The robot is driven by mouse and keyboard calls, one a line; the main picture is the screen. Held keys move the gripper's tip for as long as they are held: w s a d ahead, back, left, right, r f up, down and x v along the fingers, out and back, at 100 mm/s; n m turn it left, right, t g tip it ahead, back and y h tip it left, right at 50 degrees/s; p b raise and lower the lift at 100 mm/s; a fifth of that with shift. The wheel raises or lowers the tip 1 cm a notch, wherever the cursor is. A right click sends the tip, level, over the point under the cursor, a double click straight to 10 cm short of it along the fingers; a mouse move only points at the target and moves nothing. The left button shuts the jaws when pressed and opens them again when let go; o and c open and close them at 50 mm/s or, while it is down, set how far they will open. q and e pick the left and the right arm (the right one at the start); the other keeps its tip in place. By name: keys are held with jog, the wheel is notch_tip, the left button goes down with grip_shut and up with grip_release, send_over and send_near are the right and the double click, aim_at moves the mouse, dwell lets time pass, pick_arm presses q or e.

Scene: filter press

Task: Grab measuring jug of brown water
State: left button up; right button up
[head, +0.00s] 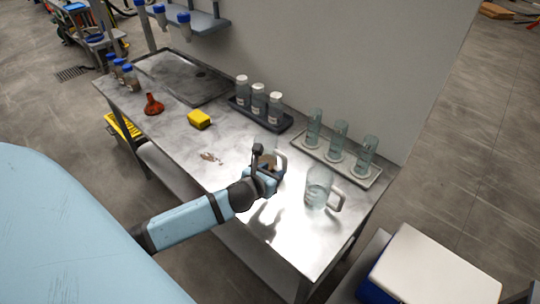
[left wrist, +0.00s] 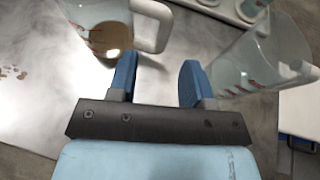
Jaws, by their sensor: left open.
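The measuring jug of brown water (head: 264,146) stands on the metal bench, partly hidden behind my left gripper (head: 266,172). In the left wrist view the jug (left wrist: 108,38) is at upper left, with brown liquid low inside and its pale handle (left wrist: 151,24) on its right side. My left gripper (left wrist: 157,80) is open and empty. Its fingertips are close to the handle, which lies just beyond them and does not sit between them. A second, clear measuring jug (head: 318,187) stands to the right; it also shows in the left wrist view (left wrist: 262,52). My right gripper is not in view.
A rack of glass cylinders (head: 337,162) and a dark tray of capped bottles (head: 243,111) stand along the wall. A yellow sponge (head: 199,119) and red funnel (head: 153,105) lie further left. A brown spill (head: 211,157) marks the bench. A white-lidded box (head: 432,268) is at lower right.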

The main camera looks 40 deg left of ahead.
aim_at(284, 166)
pick_arm(q)
jog(key=x, duration=0.8)
jog(key=shift+w+d+f, duration=0.15)
jog(key=shift+d+f, duration=0.05)
jog(key=shift+f, duration=0.05)
grip_shut()
